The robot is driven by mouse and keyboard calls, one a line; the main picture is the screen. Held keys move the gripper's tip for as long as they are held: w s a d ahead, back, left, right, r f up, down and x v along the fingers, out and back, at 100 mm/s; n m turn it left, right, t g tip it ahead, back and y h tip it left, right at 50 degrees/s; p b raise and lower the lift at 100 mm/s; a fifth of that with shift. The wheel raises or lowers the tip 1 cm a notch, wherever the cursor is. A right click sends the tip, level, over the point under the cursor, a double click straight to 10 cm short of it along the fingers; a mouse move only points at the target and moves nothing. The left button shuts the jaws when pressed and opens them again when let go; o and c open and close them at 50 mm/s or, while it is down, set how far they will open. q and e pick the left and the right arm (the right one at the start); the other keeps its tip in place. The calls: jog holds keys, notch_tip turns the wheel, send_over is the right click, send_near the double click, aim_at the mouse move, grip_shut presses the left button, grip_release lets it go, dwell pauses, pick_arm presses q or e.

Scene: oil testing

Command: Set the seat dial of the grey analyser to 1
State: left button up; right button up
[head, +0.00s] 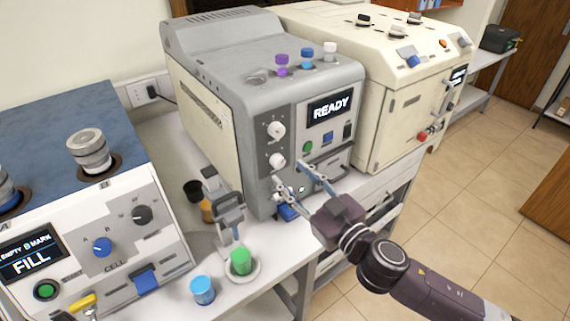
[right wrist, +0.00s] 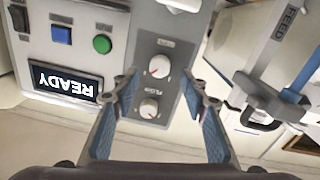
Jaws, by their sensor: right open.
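The grey analyser (head: 215,60) stands at the centre of the head view, its lit screen reading READY. Its dark side panel carries two white dials, an upper dial (head: 277,129) and a lower dial (head: 277,160). Both also show in the right wrist view, which is turned upside down: the lower dial (right wrist: 160,65) and the upper dial (right wrist: 150,108). Their labels are too small to read surely, so I cannot tell which is the seat dial. My right gripper (head: 293,180) is open in front of the panel, its fingers apart on either side of the dials in the wrist view (right wrist: 163,88).
A white-and-blue machine (head: 120,235) stands at left and a cream machine (head: 395,110) at right. A grey lever device (head: 222,200), a green-capped jar (head: 241,260) and a blue-capped jar (head: 203,290) stand on the bench. Three caps, including a purple one (head: 282,64), top the analyser.

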aim_at(280, 164)
jog(key=shift+p+x, duration=0.4)
jog(key=shift+x, duration=1.55)
grip_shut()
